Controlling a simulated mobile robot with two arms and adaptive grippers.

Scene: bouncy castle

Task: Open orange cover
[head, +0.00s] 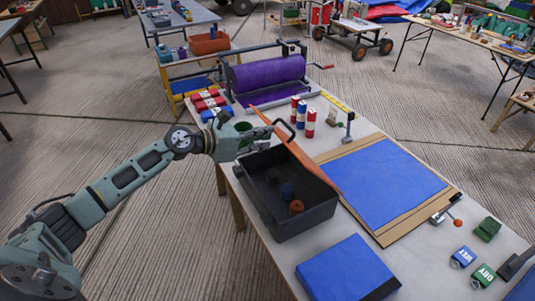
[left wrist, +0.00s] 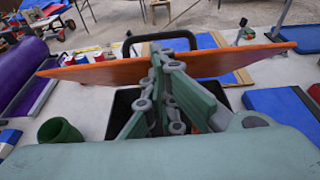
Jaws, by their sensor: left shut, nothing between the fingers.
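The orange cover (head: 316,171) stands raised and tilted along the far right side of a black bin (head: 297,222). The bin's inside shows, with a dark blue item (head: 287,191) and an orange-red item (head: 296,206) in it. A black handle (head: 286,127) rises by the cover. My left gripper (head: 272,142) is shut and empty at the bin's far left end, close to the cover. In the left wrist view the orange cover (left wrist: 235,63) spans behind my shut fingers (left wrist: 163,62); I cannot tell if they touch it. My right gripper is out of view.
A purple roll (head: 268,73) in a frame stands at the table's far end. Several red and blue cans (head: 302,112) stand beyond the bin. A blue sheet on a board (head: 380,182) lies to the right, and a blue pad (head: 342,270) lies in front.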

